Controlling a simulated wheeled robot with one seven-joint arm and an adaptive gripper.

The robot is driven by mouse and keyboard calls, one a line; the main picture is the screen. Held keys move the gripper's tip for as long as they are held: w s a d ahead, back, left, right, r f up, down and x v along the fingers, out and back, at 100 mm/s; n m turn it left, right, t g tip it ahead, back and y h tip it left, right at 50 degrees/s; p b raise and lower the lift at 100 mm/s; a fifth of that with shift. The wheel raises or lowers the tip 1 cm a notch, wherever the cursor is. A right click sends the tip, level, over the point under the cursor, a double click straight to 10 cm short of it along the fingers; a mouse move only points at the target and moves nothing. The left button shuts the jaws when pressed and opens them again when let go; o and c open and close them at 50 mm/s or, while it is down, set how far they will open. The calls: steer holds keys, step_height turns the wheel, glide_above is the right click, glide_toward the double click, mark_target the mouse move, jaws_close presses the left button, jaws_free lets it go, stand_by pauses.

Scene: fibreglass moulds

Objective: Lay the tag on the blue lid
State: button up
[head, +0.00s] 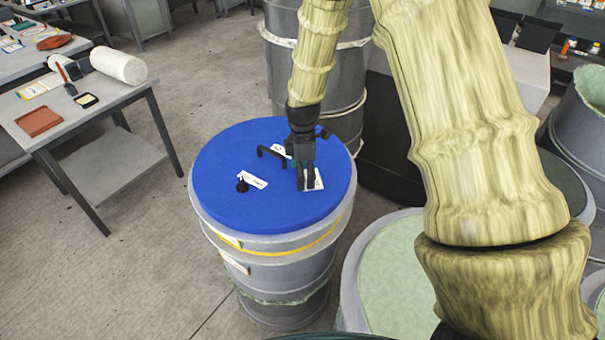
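The blue lid (222,205) lies on top of a grey drum in the middle of the head view. A white tag (318,182) is at the lid's right side, partly hidden behind my gripper fingers. My gripper (306,187) points down over the lid, with its fingertips at this tag. It is too small to tell whether the fingers grip the tag or whether the tag touches the lid. Another white label with dark print (252,179) lies left of the gripper, beside a black knob (242,186). A third white label (282,151) is partly hidden behind the black handle (272,154).
A grey drum (279,60) stands behind the lid. Drums with pale green tops (395,270) stand at the right, partly behind my arm. The floor between is clear.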

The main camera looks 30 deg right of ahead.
step_height(320, 180, up, 12)
steer(key=b, duration=0.3)
steer(key=shift+f, duration=0.15)
stand_by(0.7)
